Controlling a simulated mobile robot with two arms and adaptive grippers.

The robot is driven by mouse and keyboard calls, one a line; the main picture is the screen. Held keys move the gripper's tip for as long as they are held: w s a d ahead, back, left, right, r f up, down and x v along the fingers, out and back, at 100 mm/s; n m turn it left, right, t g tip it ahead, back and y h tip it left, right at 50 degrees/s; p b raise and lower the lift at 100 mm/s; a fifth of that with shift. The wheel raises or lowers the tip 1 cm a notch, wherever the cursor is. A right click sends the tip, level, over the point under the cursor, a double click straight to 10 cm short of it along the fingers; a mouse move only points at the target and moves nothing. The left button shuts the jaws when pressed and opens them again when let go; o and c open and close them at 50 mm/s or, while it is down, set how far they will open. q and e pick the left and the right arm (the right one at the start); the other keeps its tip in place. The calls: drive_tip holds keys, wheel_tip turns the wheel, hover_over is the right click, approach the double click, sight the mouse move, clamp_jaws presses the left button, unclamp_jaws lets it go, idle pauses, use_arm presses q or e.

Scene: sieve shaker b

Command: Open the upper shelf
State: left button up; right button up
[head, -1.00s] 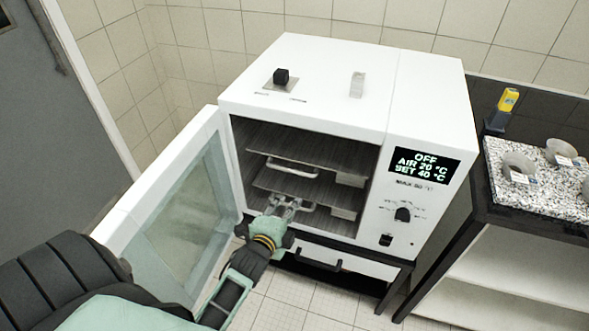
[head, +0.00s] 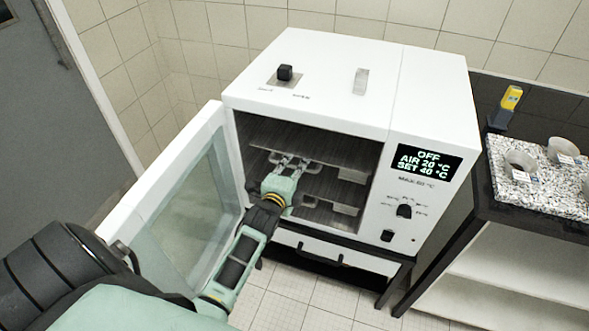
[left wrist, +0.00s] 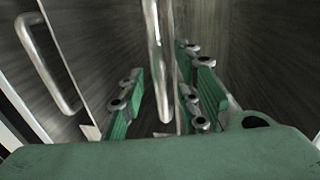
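The white oven (head: 345,95) stands with its door open. Inside are a grey upper shelf (head: 310,143) and a lower shelf (head: 330,182). My left gripper (head: 291,160) is inside the opening at the front of the upper shelf and covers most of that shelf's handle. In the left wrist view the open fingers (left wrist: 160,95) stand either side of a metal bar handle (left wrist: 156,55), with gaps visible on both sides. A second bar handle (left wrist: 48,65) lies to the left, outside the fingers. My right gripper is not in view.
The glass door (head: 190,215) hangs open to the left, beside my left arm. A dark bench (head: 530,215) with a speckled top and several metal cups stands to the right. A drawer (head: 335,255) with a black handle is below the oven. Tiled floor is free in front.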

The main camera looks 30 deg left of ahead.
use_arm(q)
clamp_jaws()
drive_tip(key=shift+f, duration=0.1)
idle(0.5)
